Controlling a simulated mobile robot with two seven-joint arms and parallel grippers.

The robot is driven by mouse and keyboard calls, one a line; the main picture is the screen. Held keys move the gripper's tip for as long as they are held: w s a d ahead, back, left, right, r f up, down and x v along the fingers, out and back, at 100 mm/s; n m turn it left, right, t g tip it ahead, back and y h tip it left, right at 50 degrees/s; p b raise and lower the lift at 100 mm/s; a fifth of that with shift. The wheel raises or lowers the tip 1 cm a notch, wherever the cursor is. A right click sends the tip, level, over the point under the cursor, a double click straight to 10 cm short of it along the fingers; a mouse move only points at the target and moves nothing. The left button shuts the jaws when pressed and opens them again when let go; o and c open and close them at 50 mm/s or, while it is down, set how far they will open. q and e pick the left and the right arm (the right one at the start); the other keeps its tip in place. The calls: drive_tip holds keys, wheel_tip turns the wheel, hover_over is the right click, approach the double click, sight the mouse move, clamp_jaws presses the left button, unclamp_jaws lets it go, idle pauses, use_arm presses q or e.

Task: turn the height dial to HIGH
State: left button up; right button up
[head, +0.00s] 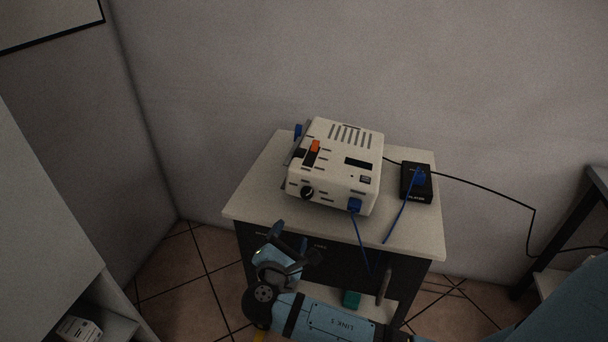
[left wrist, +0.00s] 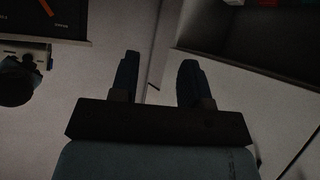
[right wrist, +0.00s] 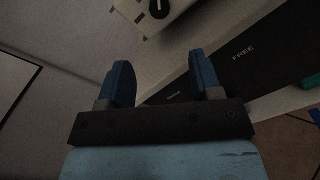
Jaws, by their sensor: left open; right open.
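The white box-shaped device (head: 336,165) sits on the small table. A black round dial (head: 307,192) is on its near left face, with an orange slider or lever (head: 314,146) above it. The dial also shows at the top edge of the right wrist view (right wrist: 158,8), with a white pointer mark; its labels cannot be read. My right gripper (head: 290,238) is open and empty, in front of the table's near edge, below and apart from the dial. My left gripper (left wrist: 159,66) is open and empty in its own wrist view and does not show in the head view.
A blue plug (head: 354,205) with a blue cable is in the device's front. A black box (head: 416,183) with blue and black cables stands on the table (head: 262,190) to its right. A dark drawer front lies under the tabletop. A white shelf unit (head: 45,225) stands at the left.

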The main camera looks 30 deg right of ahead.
sight(306, 196)
drive_tip(key=shift+n, duration=0.5)
drive_tip(key=b+x, duration=0.1)
drive_tip(key=x, duration=1.2)
drive_tip(key=shift+d+r, duration=0.1)
drive_tip(key=shift+d, duration=0.05)
drive_tip(key=c, duration=0.9)
